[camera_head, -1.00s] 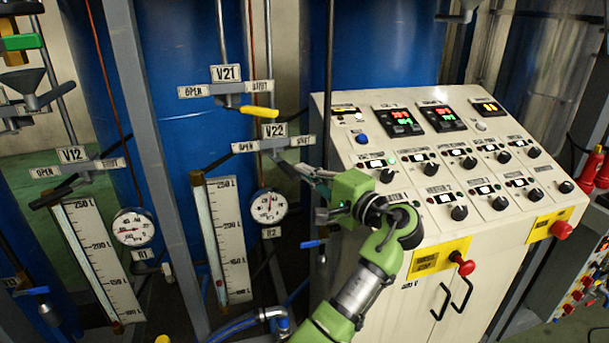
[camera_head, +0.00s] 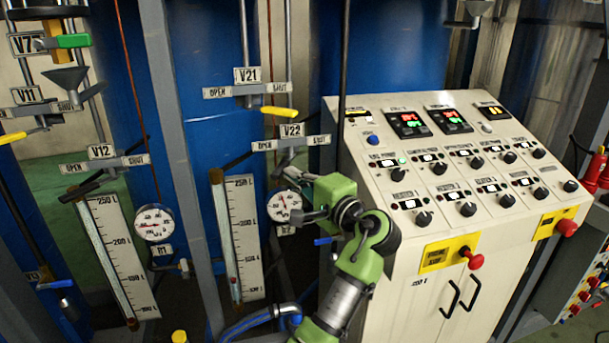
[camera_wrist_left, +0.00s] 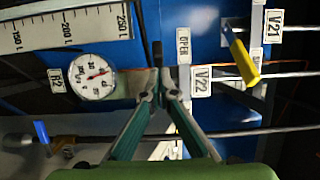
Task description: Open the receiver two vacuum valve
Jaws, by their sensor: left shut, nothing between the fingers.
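The V22 valve (camera_head: 290,142) has OPEN and SHUT plates at its left and right. My left gripper (camera_head: 288,172) is just below it, in front of the pipe and above the R2 gauge (camera_head: 284,205). In the left wrist view the gripper (camera_wrist_left: 161,75) has its fingertips together, with nothing seen held. A dark bar (camera_wrist_left: 157,52), perhaps the V22 lever, runs from the tips toward the OPEN plate (camera_wrist_left: 183,46); I cannot tell if they touch. The V21 valve (camera_head: 247,76) above has a yellow lever (camera_head: 281,111) on its SHUT side. My right gripper is out of view.
The control panel (camera_head: 440,115) stands close to the right of my left arm. A scale board (camera_head: 245,235) stands left of the gauge. A blue-handled valve (camera_head: 325,241) is below the gripper. V12 (camera_head: 102,152) and its gauge (camera_head: 153,223) are at left.

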